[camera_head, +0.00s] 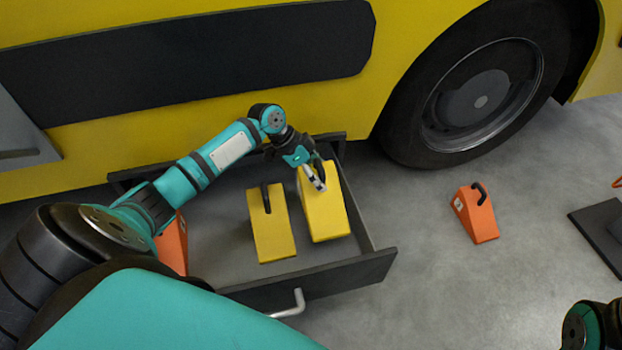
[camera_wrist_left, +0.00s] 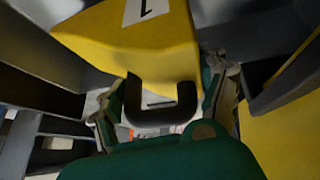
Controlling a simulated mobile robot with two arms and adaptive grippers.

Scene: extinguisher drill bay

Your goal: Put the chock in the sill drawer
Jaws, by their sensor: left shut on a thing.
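The sill drawer (camera_head: 363,270) is pulled open below the yellow vehicle side. My left gripper (camera_head: 314,178) is shut on the black handle of a yellow chock (camera_head: 325,212) at the drawer's right side. In the left wrist view the fingers flank this handle (camera_wrist_left: 187,104), and the yellow chock body (camera_wrist_left: 130,35) carries a white label marked 1. The chock is upright within the drawer's outline; I cannot tell whether it touches the drawer floor. A second yellow chock (camera_head: 271,238) stands to its left in the drawer. An orange chock (camera_head: 174,245) is partly hidden by my left arm.
Another orange chock (camera_head: 476,216) stands on the grey floor right of the drawer, below the big wheel (camera_head: 480,100). A dark flat plate (camera_head: 598,232) lies at the right edge. Part of my right arm shows at the bottom right corner. The floor between is clear.

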